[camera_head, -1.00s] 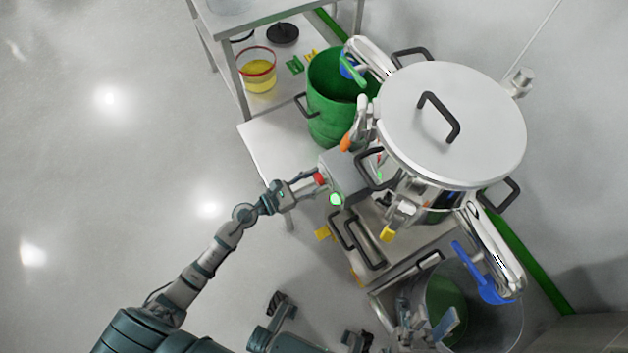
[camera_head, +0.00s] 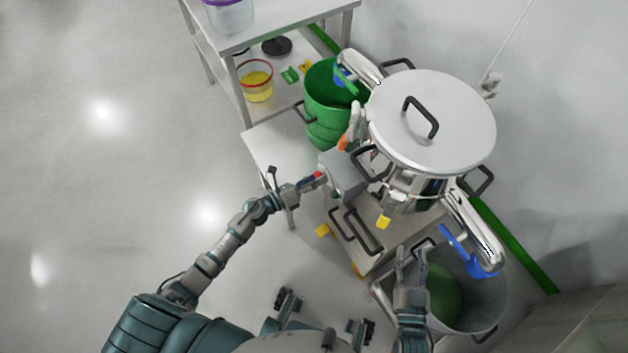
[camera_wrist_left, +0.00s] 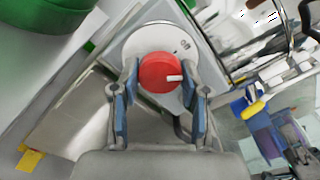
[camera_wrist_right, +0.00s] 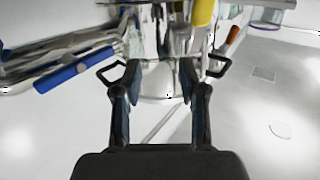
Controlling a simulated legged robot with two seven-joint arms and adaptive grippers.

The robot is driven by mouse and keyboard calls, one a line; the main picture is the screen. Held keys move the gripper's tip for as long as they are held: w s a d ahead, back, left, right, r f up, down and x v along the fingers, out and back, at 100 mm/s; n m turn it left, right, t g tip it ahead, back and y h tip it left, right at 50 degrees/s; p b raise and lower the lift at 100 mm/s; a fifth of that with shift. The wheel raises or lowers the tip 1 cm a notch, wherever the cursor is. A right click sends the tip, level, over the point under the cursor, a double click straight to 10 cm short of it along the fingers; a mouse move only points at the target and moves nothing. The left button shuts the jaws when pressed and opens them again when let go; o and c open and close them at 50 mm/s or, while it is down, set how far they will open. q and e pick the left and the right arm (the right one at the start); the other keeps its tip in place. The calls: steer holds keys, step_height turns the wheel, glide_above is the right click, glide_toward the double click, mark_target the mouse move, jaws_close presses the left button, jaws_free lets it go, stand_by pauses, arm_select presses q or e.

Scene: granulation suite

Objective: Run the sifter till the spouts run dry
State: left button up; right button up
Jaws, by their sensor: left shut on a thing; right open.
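The sifter (camera_head: 435,112) is a round steel vessel with a flat handled lid. Its upper spout (camera_head: 358,65) hangs over a green drum (camera_head: 325,115); its lower spout (camera_head: 472,228), with a blue lever, hangs over a grey bin (camera_head: 490,310) with green inside. I cannot make out any flow at either spout. My left gripper (camera_head: 318,178) is shut on the red knob (camera_wrist_left: 158,73) of the grey control box (camera_head: 345,176); the knob's white mark points right in the left wrist view. My right gripper (camera_head: 408,256) is open and empty beside the grey bin, also in the right wrist view (camera_wrist_right: 160,80).
A steel shelf (camera_head: 285,22) at top left holds a purple-rimmed container (camera_head: 230,14) and, lower down, a tub of yellow material (camera_head: 257,82). Black handles (camera_head: 355,232) stick out near the sifter base. The floor at left is clear.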

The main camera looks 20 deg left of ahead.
arm_select(q)
steer(key=n+p, duration=0.2)
steer(key=n, duration=0.1)
steer(key=n+p, duration=0.1)
steer(key=n, duration=0.1)
steer(key=shift+w+a+r, duration=0.15)
steer(key=shift+a+r, duration=0.05)
steer(key=shift+a, duration=0.05)
steer(key=shift+f+n, duration=0.15)
steer(key=shift+n, duration=0.75)
arm_select(e)
steer(key=s+d+f+g+h, duration=0.2)
steer(key=s+d+f+g, duration=0.1)
steer(key=s+f+g, duration=0.3)
steer(key=shift+f+g, duration=0.8)
steer(key=shift+f, duration=0.55)
steer(key=shift+s, duration=0.1)
arm_select(q)
steer(key=o, duration=1.1)
steer(key=shift+f, duration=0.1)
steer(key=shift+o, duration=0.2)
arm_select(e)
steer(key=shift+a, duration=0.15)
arm_select(q)
steer(key=v, duration=1.2)
steer(key=shift+a+f, duration=0.1)
